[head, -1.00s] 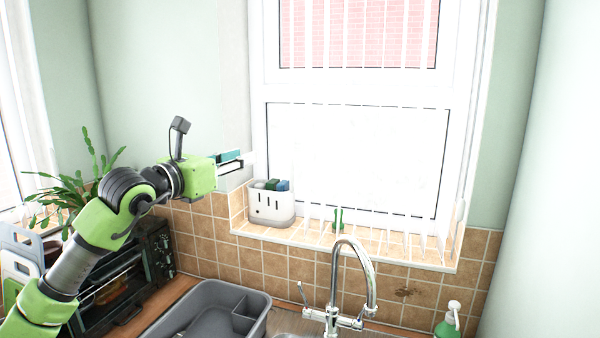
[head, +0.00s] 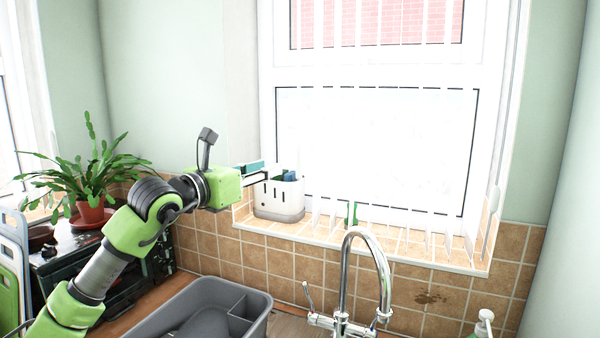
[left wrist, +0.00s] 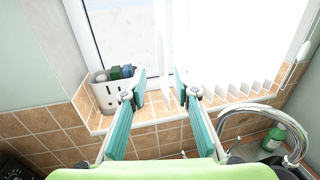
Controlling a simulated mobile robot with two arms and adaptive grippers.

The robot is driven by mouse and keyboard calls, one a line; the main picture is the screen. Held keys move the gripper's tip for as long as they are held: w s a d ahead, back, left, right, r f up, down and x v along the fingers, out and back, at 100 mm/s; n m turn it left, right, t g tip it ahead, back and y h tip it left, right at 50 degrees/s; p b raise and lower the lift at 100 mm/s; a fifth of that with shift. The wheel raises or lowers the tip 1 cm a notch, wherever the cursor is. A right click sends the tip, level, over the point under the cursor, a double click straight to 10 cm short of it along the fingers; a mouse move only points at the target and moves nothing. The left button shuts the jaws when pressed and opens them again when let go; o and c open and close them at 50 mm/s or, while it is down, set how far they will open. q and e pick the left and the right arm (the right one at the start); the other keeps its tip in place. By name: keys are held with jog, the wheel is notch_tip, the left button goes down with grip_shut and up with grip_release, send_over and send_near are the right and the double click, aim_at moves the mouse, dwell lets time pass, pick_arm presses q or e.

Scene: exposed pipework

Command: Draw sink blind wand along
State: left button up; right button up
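White vertical blind slats (left wrist: 225,50) hang at the window and also show in the head view (head: 400,115). My left gripper (left wrist: 158,88) is open, its teal-padded fingers pointing toward the window. Between and beyond its fingertips, a thin white upright strip (left wrist: 164,62) hangs near the slats; I cannot tell whether it is the wand. Nothing is visibly gripped. In the head view, my left gripper (head: 262,172) is at the upper left of the white caddy on the sill, overlapping it in the picture. A white elongated piece (head: 494,199) hangs at the window's right side. My right gripper is out of view.
The white caddy (head: 279,203) stands on the tiled sill (head: 370,242). A curved chrome tap (head: 347,270) rises below, beside a grey basin (head: 185,312). A potted plant (head: 90,185) is at left. A green bottle (left wrist: 273,138) stands near the tap.

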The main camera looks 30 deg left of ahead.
aim_at(297, 160)
pick_arm(q)
jog(key=w+p, duration=0.2)
jog(key=w, duration=0.2)
jog(key=w+d+p, duration=0.1)
jog(key=w+p, duration=0.2)
jog(key=w, duration=0.1)
jog(key=w+p, duration=0.2)
jog(key=w, duration=0.2)
jog(key=shift+w+d, duration=0.25)
jog(key=shift+d, duration=0.15)
jog(key=shift+w+f+p, duration=0.25)
jog(key=shift+w+p, duration=0.15)
jog(key=shift+w, duration=0.15)
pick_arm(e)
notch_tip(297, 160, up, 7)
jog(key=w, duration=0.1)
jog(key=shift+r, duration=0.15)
pick_arm(q)
grip_shut()
